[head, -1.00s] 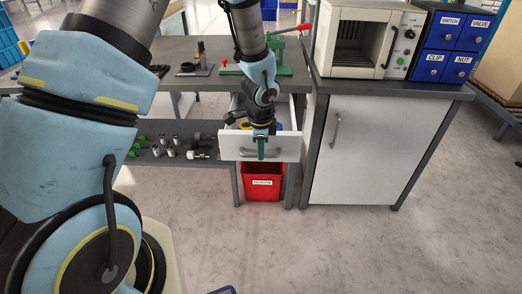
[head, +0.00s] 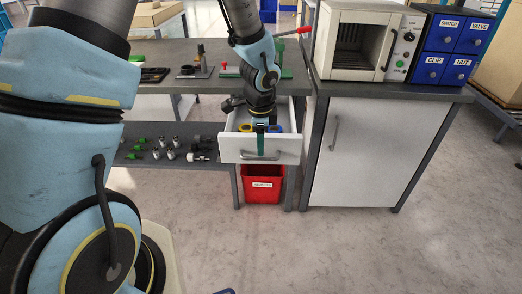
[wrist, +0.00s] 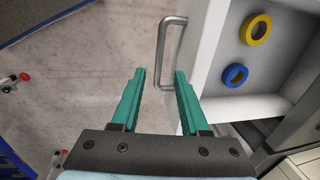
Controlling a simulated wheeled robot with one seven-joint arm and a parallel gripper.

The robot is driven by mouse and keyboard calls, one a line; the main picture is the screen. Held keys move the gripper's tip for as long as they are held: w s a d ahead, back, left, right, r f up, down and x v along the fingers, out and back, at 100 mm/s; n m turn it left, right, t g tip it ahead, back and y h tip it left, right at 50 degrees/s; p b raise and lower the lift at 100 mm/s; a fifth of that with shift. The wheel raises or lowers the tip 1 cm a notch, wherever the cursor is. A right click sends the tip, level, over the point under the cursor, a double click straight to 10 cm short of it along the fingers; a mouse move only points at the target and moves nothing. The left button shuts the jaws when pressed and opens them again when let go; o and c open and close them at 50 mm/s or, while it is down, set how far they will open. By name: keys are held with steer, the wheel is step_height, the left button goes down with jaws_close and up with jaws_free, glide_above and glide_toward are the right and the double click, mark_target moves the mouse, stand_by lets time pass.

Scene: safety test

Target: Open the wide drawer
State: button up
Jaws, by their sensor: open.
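The wide drawer (head: 230,151) under the workbench stands pulled out, its white front toward me and its inside showing. Its grey bar handle (head: 260,157) is on the front; in the wrist view the handle (wrist: 162,45) lies just ahead of and partly between the fingertips. My gripper (head: 261,150) is over the drawer front, pointing down. In the wrist view my gripper (wrist: 160,73) has its two green fingers apart, with nothing clamped. Whether a finger touches the handle I cannot tell.
A yellow roll (wrist: 256,29) and a blue roll (wrist: 235,75) lie in the drawer. A red bin (head: 263,186) stands below it. A white cabinet (head: 365,150) is close on the right. A shelf (head: 140,161) with small parts is at left. Floor in front is clear.

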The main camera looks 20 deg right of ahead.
step_height(320, 180, up, 6)
steer(key=s, duration=0.1)
steer(key=shift+a, duration=0.25)
steer(key=a+r+n, duration=0.4)
steer(key=a+n, duration=0.7)
steer(key=a, duration=0.4)
steer(key=s+a+r+n+p, duration=0.1)
steer(key=a+r+n, duration=0.2)
steer(key=a+n, duration=0.7)
steer(key=a, duration=0.4)
steer(key=shift+s+a+r+n+y, duration=0.3)
steer(key=shift+a+r+n, duration=0.05)
steer(key=shift+a+n, duration=0.05)
